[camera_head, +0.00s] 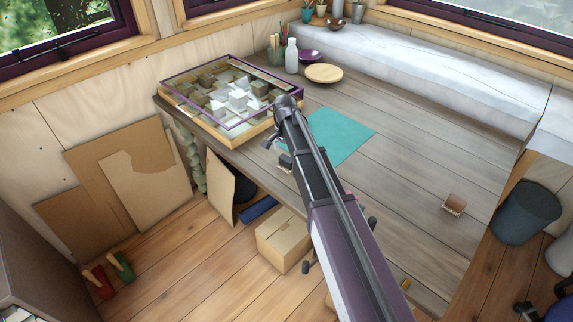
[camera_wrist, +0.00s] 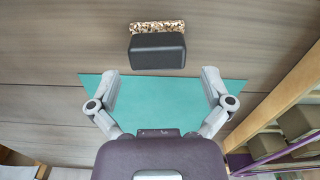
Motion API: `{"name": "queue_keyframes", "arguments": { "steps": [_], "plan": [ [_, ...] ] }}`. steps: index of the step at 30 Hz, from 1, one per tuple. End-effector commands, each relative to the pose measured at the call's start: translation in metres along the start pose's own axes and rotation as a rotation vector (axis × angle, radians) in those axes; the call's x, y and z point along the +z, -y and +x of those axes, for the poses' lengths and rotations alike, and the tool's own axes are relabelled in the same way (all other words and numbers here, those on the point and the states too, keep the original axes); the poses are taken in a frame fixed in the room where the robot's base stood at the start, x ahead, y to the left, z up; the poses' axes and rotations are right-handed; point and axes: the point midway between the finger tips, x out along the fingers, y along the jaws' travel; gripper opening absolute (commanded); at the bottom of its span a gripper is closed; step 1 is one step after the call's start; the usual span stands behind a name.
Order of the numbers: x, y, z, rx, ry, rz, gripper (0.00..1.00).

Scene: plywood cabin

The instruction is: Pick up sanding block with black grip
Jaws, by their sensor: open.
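The sanding block with a black grip (camera_wrist: 157,52) shows in the wrist view, upper middle, with a speckled tan strip along its far edge. It lies on the grey wooden table (camera_head: 410,170). In the head view the block (camera_head: 286,161) is small and dark, near the table's front edge, left of my arm. My gripper (camera_wrist: 160,82) is open and empty, its two fingers spread wide. The block appears beyond the fingertips, roughly centred between them, with no visible contact. In the head view my arm hides part of the gripper.
A teal mat (camera_head: 345,130) lies on the table beside the block. A purple-rimmed display case (camera_head: 192,122) of grey blocks stands at the left. A brown block (camera_head: 454,204) lies at the right. A round wooden board (camera_head: 324,73) and white bottle (camera_head: 291,56) stand at the back.

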Motion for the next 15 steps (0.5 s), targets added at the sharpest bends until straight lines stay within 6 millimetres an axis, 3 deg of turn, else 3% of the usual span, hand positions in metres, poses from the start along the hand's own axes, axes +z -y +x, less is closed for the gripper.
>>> {"name": "queue_keyframes", "arguments": {
  "steps": [8, 15],
  "plan": [
    [-0.001, 0.0, 0.007, 0.0, 0.0, 0.0, 1.0],
    [-0.003, -0.002, 0.025, 0.0, 0.0, 0.0, 1.0]
  ]
}}
